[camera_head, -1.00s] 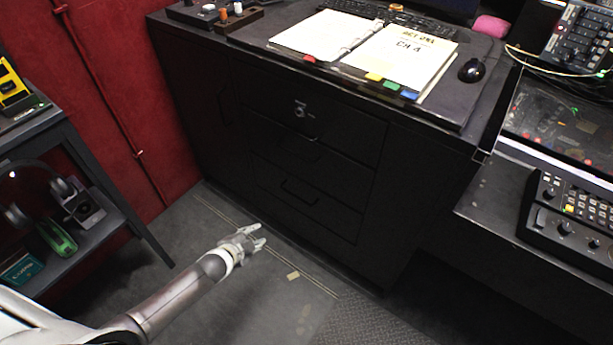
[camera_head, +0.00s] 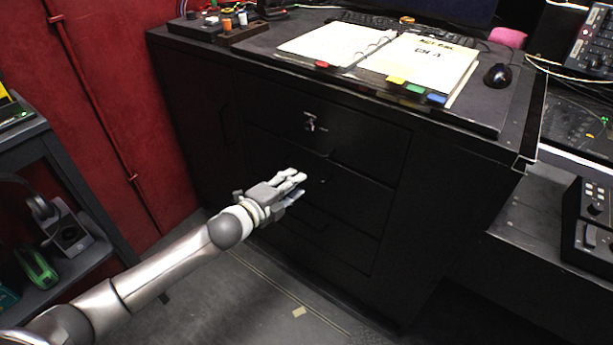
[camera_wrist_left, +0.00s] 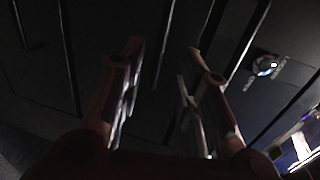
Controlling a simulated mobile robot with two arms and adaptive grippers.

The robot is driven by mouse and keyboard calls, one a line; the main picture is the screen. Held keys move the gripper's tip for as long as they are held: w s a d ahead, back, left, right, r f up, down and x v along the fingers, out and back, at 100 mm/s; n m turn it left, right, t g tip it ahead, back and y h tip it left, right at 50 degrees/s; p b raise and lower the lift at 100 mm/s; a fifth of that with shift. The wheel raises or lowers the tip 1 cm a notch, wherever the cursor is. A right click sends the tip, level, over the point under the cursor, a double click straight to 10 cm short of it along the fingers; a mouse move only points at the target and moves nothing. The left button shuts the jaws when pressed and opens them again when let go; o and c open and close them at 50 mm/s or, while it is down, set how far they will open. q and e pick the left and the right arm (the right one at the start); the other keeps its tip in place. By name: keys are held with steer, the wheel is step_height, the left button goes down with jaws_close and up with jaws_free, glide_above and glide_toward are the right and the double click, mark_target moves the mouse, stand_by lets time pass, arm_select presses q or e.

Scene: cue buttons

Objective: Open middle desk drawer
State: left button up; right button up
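The black desk cabinet has a stack of drawers. The middle drawer (camera_head: 355,203) is shut, below the top drawer with the silver lock (camera_head: 311,123). My left gripper (camera_head: 300,183) is in front of the left part of the middle drawer, fingers pointing at the drawer fronts, and hides part of them. In the left wrist view the left gripper (camera_wrist_left: 163,55) has its two fingers apart, with dark drawer fronts and seams beyond; the lock (camera_wrist_left: 265,67) is to the right. The handle is too dark to tell clearly, and contact cannot be told. My right gripper is not in view.
An open binder (camera_head: 425,60) and a mouse (camera_head: 497,75) lie on the desk top. A dark shelf (camera_head: 60,190) with headphones stands at the left, by the red wall (camera_head: 120,90). A control panel (camera_head: 595,225) is at the right. Floor in front of the cabinet is clear.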

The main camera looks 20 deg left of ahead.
mark_target(306, 173)
arm_select(q)
steer(key=shift+b+x, duration=0.55)
steer(key=shift+x, duration=2.8)
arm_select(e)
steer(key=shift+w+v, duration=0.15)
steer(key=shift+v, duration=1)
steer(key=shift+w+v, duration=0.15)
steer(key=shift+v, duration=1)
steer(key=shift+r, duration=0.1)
arm_select(q)
jaws_close()
